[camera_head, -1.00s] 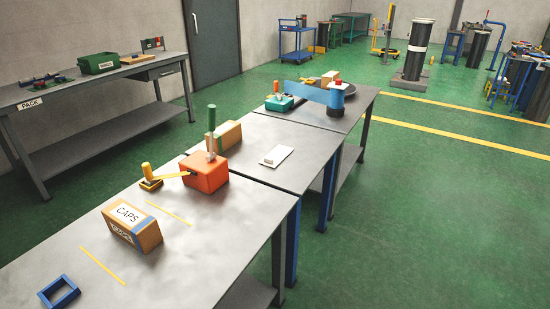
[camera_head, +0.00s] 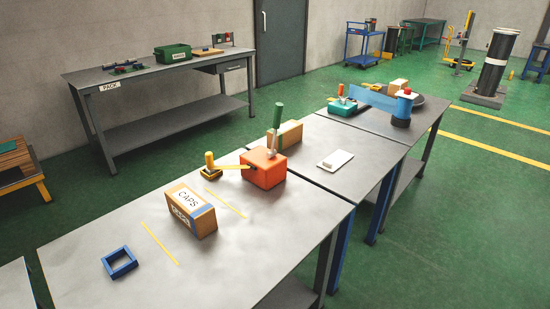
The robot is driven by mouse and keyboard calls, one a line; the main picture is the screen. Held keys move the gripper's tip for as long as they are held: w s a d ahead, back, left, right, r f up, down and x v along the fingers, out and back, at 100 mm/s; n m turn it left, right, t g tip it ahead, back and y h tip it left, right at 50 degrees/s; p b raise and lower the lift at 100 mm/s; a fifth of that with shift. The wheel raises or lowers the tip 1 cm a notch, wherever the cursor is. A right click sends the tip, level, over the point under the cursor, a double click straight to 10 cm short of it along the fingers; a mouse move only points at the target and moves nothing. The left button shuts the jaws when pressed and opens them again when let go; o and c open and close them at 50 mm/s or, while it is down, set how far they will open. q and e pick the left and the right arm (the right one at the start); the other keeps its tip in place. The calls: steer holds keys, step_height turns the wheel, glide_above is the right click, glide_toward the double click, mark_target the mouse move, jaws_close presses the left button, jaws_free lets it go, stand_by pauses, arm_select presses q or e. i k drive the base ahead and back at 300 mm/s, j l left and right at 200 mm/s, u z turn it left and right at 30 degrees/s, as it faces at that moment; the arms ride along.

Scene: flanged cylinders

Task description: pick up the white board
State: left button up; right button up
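The white board (camera_head: 335,160) lies flat on the grey workbench, on the middle section to the right of the orange box. It is a small white rectangle with a small raised block on top. Nothing covers it, and bare bench surrounds it. Neither of my grippers shows in the head view, so their states cannot be seen.
Left of the board on the bench stand an orange box (camera_head: 264,168) with a green-handled lever, a cardboard block (camera_head: 287,135), a CAPS carton (camera_head: 191,210) and a blue square frame (camera_head: 119,262). A blue-armed device (camera_head: 375,98) stands farther back.

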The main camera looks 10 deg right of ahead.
mark_target(337, 160)
steer(key=i+l+u, duration=0.15)
steer(key=l+u, duration=0.6)
steer(key=l, duration=0.2)
steer(key=l+u, duration=0.4)
steer(key=l, duration=0.15)
steer(key=l+u, duration=0.35)
steer(key=l, duration=0.15)
